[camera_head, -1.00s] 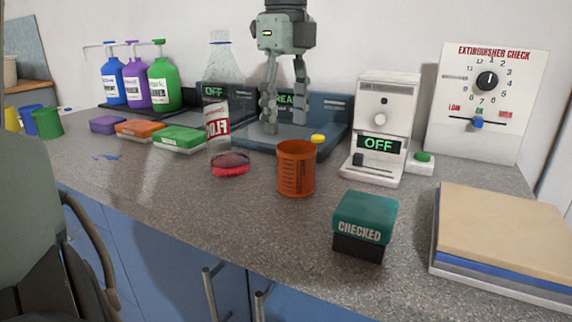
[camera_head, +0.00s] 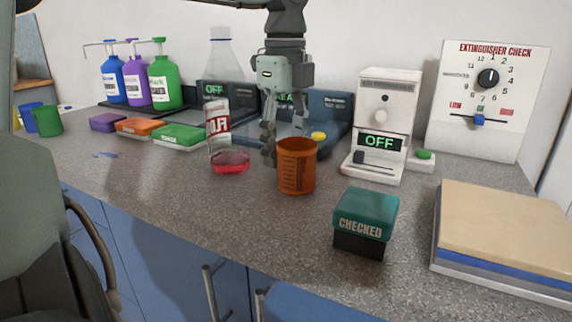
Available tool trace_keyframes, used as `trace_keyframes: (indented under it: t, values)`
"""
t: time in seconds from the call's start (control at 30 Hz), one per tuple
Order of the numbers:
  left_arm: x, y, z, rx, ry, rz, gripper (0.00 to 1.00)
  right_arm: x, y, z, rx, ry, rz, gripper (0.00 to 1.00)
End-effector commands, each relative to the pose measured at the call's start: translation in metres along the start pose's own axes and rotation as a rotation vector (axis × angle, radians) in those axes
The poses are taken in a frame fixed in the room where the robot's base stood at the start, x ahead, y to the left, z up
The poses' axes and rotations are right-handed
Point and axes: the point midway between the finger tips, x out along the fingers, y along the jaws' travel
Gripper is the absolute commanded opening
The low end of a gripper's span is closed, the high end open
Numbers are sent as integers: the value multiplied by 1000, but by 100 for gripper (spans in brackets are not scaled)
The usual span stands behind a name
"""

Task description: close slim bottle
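A clear, slim bottle (camera_head: 220,66) stands upright left of centre, its narrow neck at the top. A red-and-white label (camera_head: 217,122) and pink-red liquid (camera_head: 230,163) show below it; whether they belong to the same bottle is hard to tell through the clear walls. A small yellow cap-like piece (camera_head: 318,135) lies right of my gripper. My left gripper (camera_head: 280,140), its arm link entering from the upper left, points down just right of the bottle, apart from it. Its fingers are spread with nothing seen between them; the orange beaker partly hides them. My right gripper is out of view.
The orange beaker (camera_head: 297,172) stands just in front of my gripper. A white device reading OFF (camera_head: 388,105) and a dark green box (camera_head: 365,222) stand to the right. Pump bottles (camera_head: 163,82) and coloured boxes (camera_head: 180,136) are at left. The front centre counter (camera_head: 210,215) is clear.

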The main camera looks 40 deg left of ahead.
Motion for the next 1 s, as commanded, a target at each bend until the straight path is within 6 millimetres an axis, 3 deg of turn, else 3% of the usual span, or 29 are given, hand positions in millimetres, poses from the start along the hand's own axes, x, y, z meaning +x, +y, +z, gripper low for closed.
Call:
trace_keyframes:
  t: [0.13, 0.47, 0.77, 1.0]
  values:
    - [14, 0, 0, -1, 0, -1, 55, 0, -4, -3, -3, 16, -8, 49]
    - [16, 0, 0, -2, -1, -2, 55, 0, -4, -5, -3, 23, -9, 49]
    - [15, 0, 0, -2, -1, -2, 21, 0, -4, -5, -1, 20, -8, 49]
    - [15, 0, 0, -2, -1, -2, 21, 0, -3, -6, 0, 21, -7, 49]
